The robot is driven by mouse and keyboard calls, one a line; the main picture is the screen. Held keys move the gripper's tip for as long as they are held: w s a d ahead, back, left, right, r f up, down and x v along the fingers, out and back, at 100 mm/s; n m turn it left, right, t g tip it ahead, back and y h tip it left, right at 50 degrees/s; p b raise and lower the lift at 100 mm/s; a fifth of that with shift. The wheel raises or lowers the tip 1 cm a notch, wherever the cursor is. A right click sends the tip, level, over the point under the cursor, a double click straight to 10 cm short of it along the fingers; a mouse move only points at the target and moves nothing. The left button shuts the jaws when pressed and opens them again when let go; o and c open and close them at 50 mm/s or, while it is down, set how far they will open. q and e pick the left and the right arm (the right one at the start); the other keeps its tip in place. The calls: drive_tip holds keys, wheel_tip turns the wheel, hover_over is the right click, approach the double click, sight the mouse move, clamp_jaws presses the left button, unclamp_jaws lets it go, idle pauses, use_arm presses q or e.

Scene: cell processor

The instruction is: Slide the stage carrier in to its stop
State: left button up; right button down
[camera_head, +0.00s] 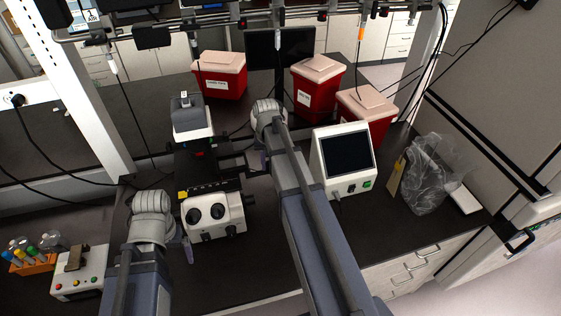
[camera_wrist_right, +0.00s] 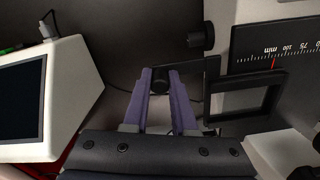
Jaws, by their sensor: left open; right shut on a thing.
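The stage carrier (camera_wrist_right: 243,118) is a black open frame beside the microscope stage in the right wrist view. A bar runs from it to a dark round knob (camera_wrist_right: 160,80). My right gripper (camera_wrist_right: 161,92) has its purple fingers on either side of the knob and is shut on it. A mm scale (camera_wrist_right: 290,52) with a red pointer near 100 lies alongside the frame. In the head view, the microscope (camera_head: 213,213) stands left of my right gripper (camera_head: 264,160), which my arm mostly hides. My left gripper (camera_head: 188,250), open, is low in front of the microscope, partly hidden.
A white screen unit (camera_head: 343,160) stands right of my right arm. Red bins (camera_head: 319,88) stand behind. A clear plastic bag (camera_head: 428,175) lies at the right. A button box (camera_head: 80,284) and an orange tube rack (camera_head: 38,264) are at the left front.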

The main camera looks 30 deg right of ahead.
drive_tip(key=w+a, duration=0.1)
drive_tip(key=a, duration=0.6)
drive_tip(key=w+a, duration=0.1)
drive_tip(key=a, duration=0.3)
drive_tip(key=shift+w+a, duration=0.2)
drive_tip(key=shift+w, duration=0.15)
drive_tip(key=shift+a, duration=0.2)
drive_tip(key=c, duration=1.1)
unclamp_jaws()
drive_tip(key=shift+a, duration=0.1)
drive_tip(key=shift+c, duration=0.2)
drive_tip(key=o, duration=0.4)
drive_tip(key=shift+w+a, duration=0.1)
drive_tip(key=shift+d, duration=0.2)
